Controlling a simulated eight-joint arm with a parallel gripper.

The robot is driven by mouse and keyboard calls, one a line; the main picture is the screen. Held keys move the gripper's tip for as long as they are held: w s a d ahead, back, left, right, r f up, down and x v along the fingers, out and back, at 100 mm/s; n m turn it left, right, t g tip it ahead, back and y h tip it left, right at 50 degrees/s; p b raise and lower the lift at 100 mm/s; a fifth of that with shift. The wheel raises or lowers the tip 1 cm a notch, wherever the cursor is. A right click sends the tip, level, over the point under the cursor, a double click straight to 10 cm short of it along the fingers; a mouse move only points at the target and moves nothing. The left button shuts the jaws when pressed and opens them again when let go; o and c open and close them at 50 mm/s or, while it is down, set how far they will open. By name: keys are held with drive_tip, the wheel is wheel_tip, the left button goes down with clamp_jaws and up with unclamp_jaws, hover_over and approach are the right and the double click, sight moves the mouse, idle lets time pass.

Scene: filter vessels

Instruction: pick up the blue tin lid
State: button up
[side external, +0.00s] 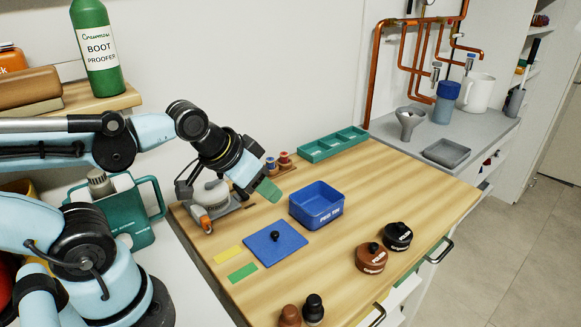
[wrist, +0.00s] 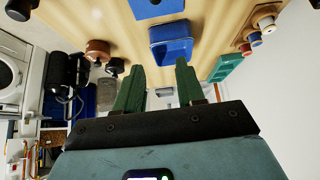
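The blue tin lid (side external: 275,244) is a flat blue square with a small black knob, lying on the wooden worktop at front centre. It also shows in the wrist view (wrist: 158,10), cut off by the top edge. The open blue tin (side external: 317,208) stands just behind and right of it, apart from it; in the wrist view it is a blue box (wrist: 172,46). My gripper (side external: 268,191) hangs above the worktop, behind the lid and left of the tin. In the wrist view its two green fingers (wrist: 159,82) are spread with nothing between them.
Yellow (side external: 227,254) and green (side external: 242,272) strips lie left of the lid. Brown (side external: 371,258) and black (side external: 397,236) round pots stand to the right. A teal tray (side external: 333,146) and spools (side external: 283,158) stand behind. Two small knobbed pieces (side external: 302,312) are at the front edge.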

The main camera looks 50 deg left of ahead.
drive_tip(key=shift+o, duration=0.8)
drive_tip(key=m+g, duration=0.2)
drive_tip(key=g, duration=0.4)
hover_over(275, 233)
drive_tip(key=f, duration=0.7)
drive_tip(key=shift+s+a, duration=0.15)
drive_tip(key=shift+s, duration=0.05)
drive_tip(key=shift+w+f, duration=0.1)
drive_tip(key=shift+f, duration=2.7)
